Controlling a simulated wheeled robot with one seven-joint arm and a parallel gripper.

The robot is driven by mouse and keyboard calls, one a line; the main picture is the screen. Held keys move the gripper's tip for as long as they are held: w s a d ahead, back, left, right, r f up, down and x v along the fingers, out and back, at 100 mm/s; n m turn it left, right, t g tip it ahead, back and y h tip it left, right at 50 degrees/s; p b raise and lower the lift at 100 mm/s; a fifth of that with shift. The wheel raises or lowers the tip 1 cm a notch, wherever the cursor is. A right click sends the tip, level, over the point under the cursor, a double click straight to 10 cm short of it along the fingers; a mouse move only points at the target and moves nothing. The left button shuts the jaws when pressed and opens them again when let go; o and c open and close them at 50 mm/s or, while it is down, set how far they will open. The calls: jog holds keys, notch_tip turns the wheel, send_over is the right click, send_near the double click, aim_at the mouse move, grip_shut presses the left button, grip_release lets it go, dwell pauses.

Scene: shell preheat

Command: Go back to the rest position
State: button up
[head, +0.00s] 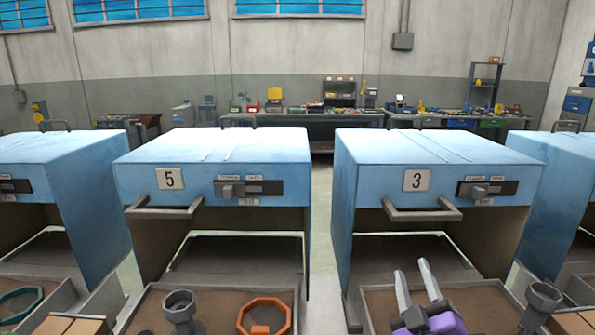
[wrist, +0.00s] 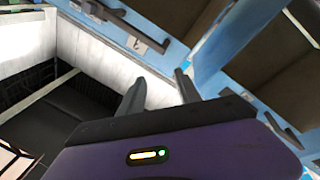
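My gripper (head: 411,268) has a purple body and two grey fingers standing apart. It is at the bottom of the head view, in front of the blue cabinet marked 3 (head: 470,150) and over the brown tray there. In the wrist view my gripper (wrist: 158,82) also shows the two fingers apart with nothing between them. Its body hides part of the tray in the head view.
A blue cabinet marked 5 (head: 210,150) stands to the left, its front open below the handle (head: 165,212). An orange ring (head: 265,304) and a grey cup-shaped piece (head: 179,308) lie in the tray before it. Another grey piece (head: 541,299) stands right of my gripper.

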jog(key=s+a+f+m+g, duration=0.1)
jog(key=s+f, duration=0.3)
jog(key=s, duration=1.1)
jog(key=s+a+f+m+g+y, duration=0.1)
jog(key=s+f+m, duration=0.3)
jog(key=s, duration=1.2)
jog(key=s+a+f+m+g+y, duration=0.1)
jog(key=s+f+m+g, duration=0.1)
jog(key=s, duration=1.3)
jog(key=shift+s+f+m+g, duration=0.15)
jog(key=shift+f+m+g, duration=0.15)
jog(key=shift+f+g, duration=0.55)
